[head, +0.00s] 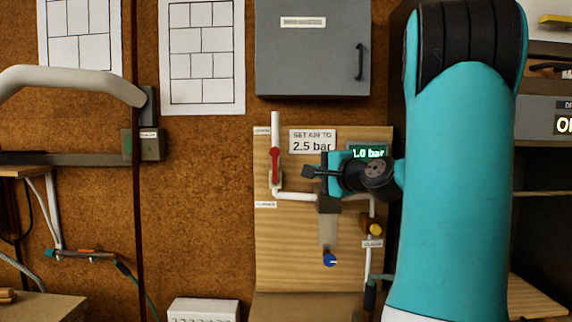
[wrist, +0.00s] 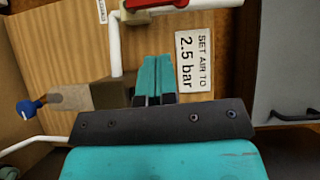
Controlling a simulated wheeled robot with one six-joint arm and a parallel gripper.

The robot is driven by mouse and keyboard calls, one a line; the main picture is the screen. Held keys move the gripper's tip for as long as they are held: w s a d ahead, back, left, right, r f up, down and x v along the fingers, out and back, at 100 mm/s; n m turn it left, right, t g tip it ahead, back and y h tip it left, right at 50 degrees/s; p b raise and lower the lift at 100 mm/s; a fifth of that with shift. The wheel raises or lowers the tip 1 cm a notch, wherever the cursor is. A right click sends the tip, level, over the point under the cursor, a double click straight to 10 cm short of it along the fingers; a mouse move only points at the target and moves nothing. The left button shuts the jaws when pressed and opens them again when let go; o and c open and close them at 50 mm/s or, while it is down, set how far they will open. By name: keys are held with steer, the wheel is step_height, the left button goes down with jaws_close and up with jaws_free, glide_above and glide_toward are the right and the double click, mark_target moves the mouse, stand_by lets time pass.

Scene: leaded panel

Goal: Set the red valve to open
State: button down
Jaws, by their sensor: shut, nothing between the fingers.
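The red valve (head: 275,165) sits on a white vertical pipe at the left of a wooden panel. Its red lever stands upright, along the pipe. In the wrist view part of the red valve (wrist: 155,3) shows at the top edge, cut off by the frame. My gripper (head: 307,171) is just right of the lever in the head view, apart from it in the picture. In the wrist view its teal fingers (wrist: 153,60) are together with nothing between them, pointing toward the valve side. The depth gap to the valve is hard to tell.
A sign (head: 312,141) reads "SET AIR TO 2.5 bar". A green display (head: 368,153) reads 1.0 bar, partly hidden by my arm. A blue knob (head: 330,260) and a yellow knob (head: 375,229) sit lower. A grey cabinet (head: 312,60) hangs above. Small labels flank the valve.

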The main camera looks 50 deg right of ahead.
mark_target(275, 167)
steer(key=w+d+m+h+p, duration=0.1)
steer(key=w+d+p, duration=0.1)
steer(key=w+p, duration=0.5)
steer(key=shift+a+r+x, duration=0.25)
steer(key=shift+a+x, duration=0.15)
steer(key=shift+x, duration=2.05)
steer(key=shift+w+d+r+p, duration=0.1)
steer(key=shift+p, duration=0.2)
